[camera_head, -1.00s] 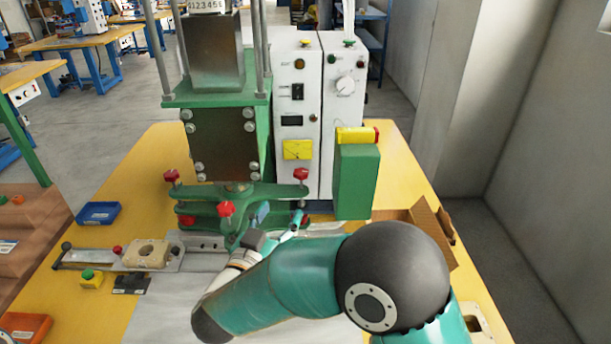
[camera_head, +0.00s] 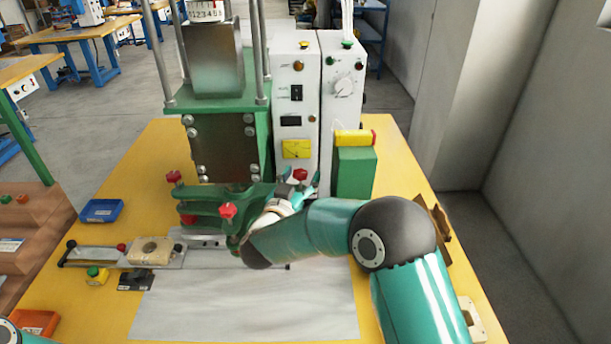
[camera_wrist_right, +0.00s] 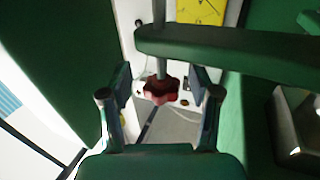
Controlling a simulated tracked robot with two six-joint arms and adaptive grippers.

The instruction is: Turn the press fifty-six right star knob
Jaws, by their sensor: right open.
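The press (camera_head: 222,140) stands at the middle of the yellow table. Its right red star knob (camera_head: 300,175) sits at the right end of the green clamp arms. In the right wrist view a dark red star knob (camera_wrist_right: 160,90) on a metal shaft shows between my fingertips. My right gripper (camera_wrist_right: 158,98) is open, one finger on each side of this knob, with visible gaps. In the head view my right gripper (camera_head: 300,192) is small and partly hidden behind my wrist, just below the right knob. My left gripper is out of view.
A green bar (camera_wrist_right: 235,52) crosses close above the knob in the wrist view. A green box with a yellow top (camera_head: 354,165) stands right of the knob. The white control cabinet (camera_head: 292,110) is behind. A front red knob (camera_head: 228,211) stands to the left.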

